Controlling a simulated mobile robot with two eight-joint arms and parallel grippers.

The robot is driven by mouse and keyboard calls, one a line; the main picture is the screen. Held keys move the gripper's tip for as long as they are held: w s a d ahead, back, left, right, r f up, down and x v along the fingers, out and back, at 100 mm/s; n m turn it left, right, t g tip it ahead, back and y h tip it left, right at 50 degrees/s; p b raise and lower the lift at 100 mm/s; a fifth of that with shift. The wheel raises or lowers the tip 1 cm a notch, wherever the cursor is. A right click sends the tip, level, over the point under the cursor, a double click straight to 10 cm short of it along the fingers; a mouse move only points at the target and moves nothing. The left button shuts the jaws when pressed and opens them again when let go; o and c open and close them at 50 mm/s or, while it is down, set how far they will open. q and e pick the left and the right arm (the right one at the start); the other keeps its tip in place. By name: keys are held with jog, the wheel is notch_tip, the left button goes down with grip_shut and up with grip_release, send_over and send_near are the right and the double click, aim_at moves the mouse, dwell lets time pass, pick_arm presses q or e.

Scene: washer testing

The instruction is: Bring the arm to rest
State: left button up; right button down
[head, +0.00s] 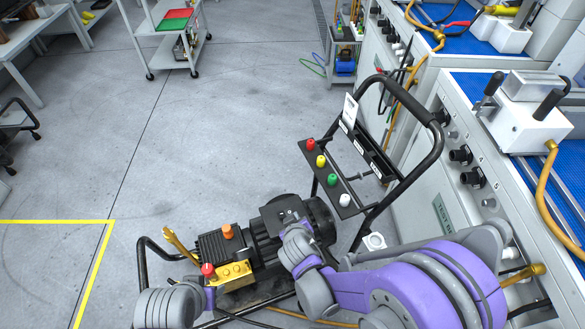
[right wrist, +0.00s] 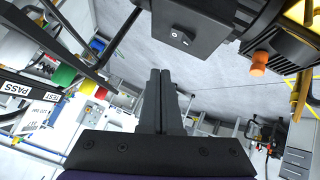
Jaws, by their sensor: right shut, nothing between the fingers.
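My right arm (head: 430,285), purple and grey, comes in from the lower right of the head view and reaches over the pressure-washer cart. Its gripper (head: 291,218) is close to the black motor (head: 318,218) and hard to tell from it. In the right wrist view the gripper's dark fingers (right wrist: 162,75) are together with nothing between them. A black switch box (right wrist: 188,30) is just beyond the fingertips; I cannot tell the exact gap. A grey and purple part of my left arm shows at the bottom left of the head view, its gripper out of sight.
The cart's black handle (head: 425,165) and knob panel (head: 322,172) rise close to my right arm. The orange cap (head: 228,231) and yellow pump block (head: 233,272) are left of the motor. A workbench (head: 440,210) stands at right. The grey floor (head: 180,140) at left is clear.

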jog(key=s+d+r+m+g, duration=0.25)
jog(key=s+d, duration=0.25)
jog(key=s, duration=0.3)
jog(key=s+d+r+m+g, duration=0.1)
jog(key=s+d+r, duration=0.35)
jog(key=s, duration=0.25)
jog(key=s+d+r+m+g, duration=0.2)
jog(key=s+d+r, duration=0.1)
jog(key=s+d, duration=0.4)
pick_arm(q)
notch_tip(320, 180, up, 19)
jog(key=w+p, duration=0.2)
jog(key=p, duration=1.5)
jog(key=shift+t, duration=0.4)
pick_arm(e)
notch_tip(320, 180, up, 19)
jog(key=w+a+t, duration=0.1)
jog(key=shift+w+a+f, duration=0.15)
jog(key=shift+w, duration=0.1)
pick_arm(q)
jog(key=shift+s, duration=0.15)
pick_arm(e)
jog(key=shift+s, duration=0.15)
